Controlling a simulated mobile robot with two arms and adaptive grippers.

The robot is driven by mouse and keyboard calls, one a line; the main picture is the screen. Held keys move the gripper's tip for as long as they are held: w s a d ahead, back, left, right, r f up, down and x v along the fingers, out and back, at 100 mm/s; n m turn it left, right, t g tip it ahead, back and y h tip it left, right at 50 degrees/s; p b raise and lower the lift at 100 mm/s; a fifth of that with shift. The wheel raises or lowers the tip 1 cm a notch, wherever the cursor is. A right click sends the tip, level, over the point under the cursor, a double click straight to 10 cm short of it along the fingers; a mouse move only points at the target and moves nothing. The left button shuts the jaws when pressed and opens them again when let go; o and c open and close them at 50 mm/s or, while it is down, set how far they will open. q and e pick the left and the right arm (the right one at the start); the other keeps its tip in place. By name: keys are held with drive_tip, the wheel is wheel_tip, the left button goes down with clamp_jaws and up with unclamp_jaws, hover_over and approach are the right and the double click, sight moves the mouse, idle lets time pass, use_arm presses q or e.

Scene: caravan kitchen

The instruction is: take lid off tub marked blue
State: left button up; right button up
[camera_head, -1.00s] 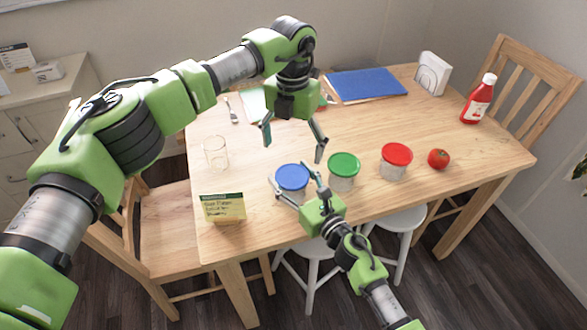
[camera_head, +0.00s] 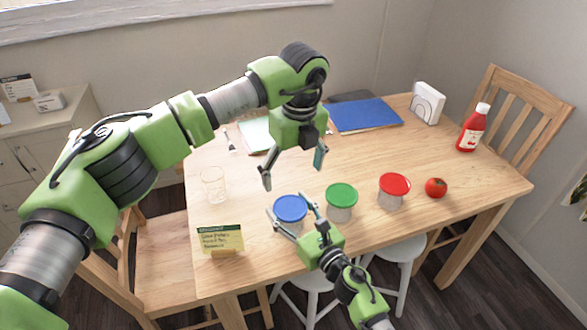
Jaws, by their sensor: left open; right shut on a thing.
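The tub with the blue lid (camera_head: 290,208) stands upright on the wooden table near its front edge. The lid is on it. My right gripper (camera_head: 291,216) reaches in from the front with its fingers around the blue-lidded tub, shut on it. My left gripper (camera_head: 293,174) is open and empty, pointing down above and behind the blue lid, clear of it. A tub with a green lid (camera_head: 342,195) and a tub with a red lid (camera_head: 394,188) stand to the right in a row. Part of the blue tub's body is hidden by my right fingers.
A tomato (camera_head: 436,188) and a ketchup bottle (camera_head: 472,129) are at the right. A glass (camera_head: 214,184) and a small note card (camera_head: 220,239) are at the left. A blue folder (camera_head: 366,116) and napkin holder (camera_head: 428,105) lie behind. Free table lies between folder and tubs.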

sight(290, 207)
use_arm(q)
drive_tip(key=f, duration=0.7)
drive_tip(key=w+f, duration=0.1)
drive_tip(key=f, duration=0.3)
drive_tip(key=shift+w+a, duration=0.1)
drive_tip(key=shift+a, duration=0.25)
drive_tip(key=c, duration=0.8)
drive_tip(key=o, duration=0.8)
wheel_tip(290, 207, up, 12)
drive_tip(key=s, duration=0.1)
drive_tip(key=shift+s+d, duration=0.15)
drive_tip(key=shift+d, duration=0.25)
use_arm(e)
drive_tip(key=o, duration=1.7)
